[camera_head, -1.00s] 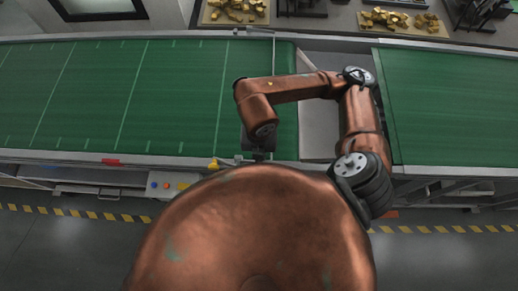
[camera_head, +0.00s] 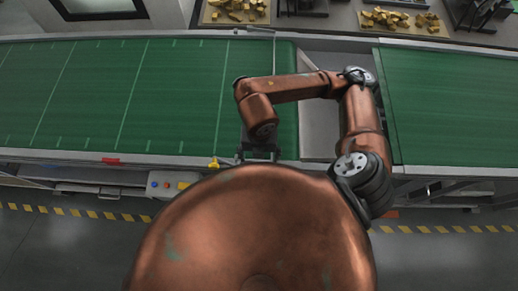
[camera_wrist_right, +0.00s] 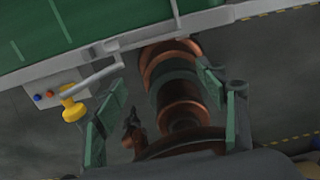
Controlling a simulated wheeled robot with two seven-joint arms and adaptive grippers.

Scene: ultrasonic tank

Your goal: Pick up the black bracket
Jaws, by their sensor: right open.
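My right gripper (camera_head: 259,153) points down at the near edge of the green conveyor, and its lower part is hidden behind my own copper body. In the right wrist view the right gripper (camera_wrist_right: 168,112) is open, its two green-grey fingers wide apart with nothing held between them. Dark parts (camera_head: 303,7) lie on the back counter at the top of the head view. They are cut off and too small to tell whether one is the black bracket. My left gripper is in neither view.
Green conveyor belts (camera_head: 85,95) run left and right, with a grey gap (camera_head: 318,125) between them. Trays of gold parts (camera_head: 235,12) stand on the back counter. A control box (camera_wrist_right: 52,97) with a yellow knob (camera_wrist_right: 73,108) is by the near rail. The belts look bare.

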